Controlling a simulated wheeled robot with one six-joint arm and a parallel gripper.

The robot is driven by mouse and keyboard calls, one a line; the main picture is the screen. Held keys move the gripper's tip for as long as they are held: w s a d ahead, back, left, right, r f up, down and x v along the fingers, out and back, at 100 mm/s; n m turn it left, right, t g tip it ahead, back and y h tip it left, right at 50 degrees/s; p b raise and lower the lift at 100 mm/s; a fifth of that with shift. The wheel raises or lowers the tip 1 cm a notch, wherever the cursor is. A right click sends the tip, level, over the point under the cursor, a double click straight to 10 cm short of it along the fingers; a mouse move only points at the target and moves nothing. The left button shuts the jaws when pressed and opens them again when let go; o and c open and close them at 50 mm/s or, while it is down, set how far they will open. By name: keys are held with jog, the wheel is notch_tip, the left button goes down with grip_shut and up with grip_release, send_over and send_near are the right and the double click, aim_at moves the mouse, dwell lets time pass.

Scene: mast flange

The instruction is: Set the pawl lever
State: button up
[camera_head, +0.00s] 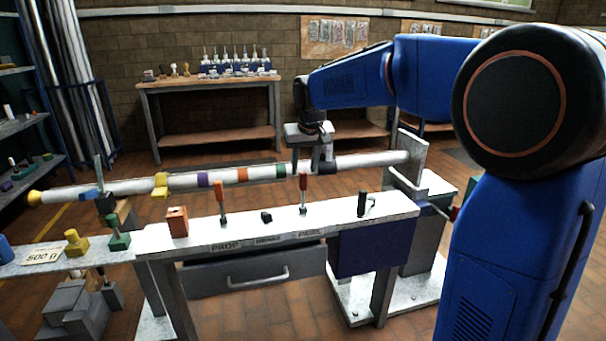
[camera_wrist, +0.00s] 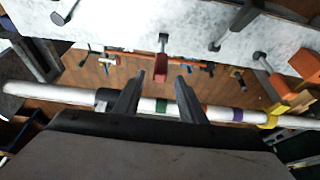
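The pawl lever (camera_head: 303,187) stands upright on the bench, its red grip on a thin dark stem, above what looks like the PAWL label. In the wrist view the same red grip (camera_wrist: 161,67) shows between and just beyond my fingertips. My gripper (camera_head: 322,166) is above and behind the bench, close to the white mast (camera_head: 350,161). It also shows in the wrist view (camera_wrist: 160,77) with both fingers spread and nothing held. I cannot tell the exact gap between fingertips and grip.
A drawer (camera_head: 255,272) hangs below the bench.

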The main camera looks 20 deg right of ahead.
aim_at(303, 172)
jog(key=shift+x, duration=1.9)
grip_shut()
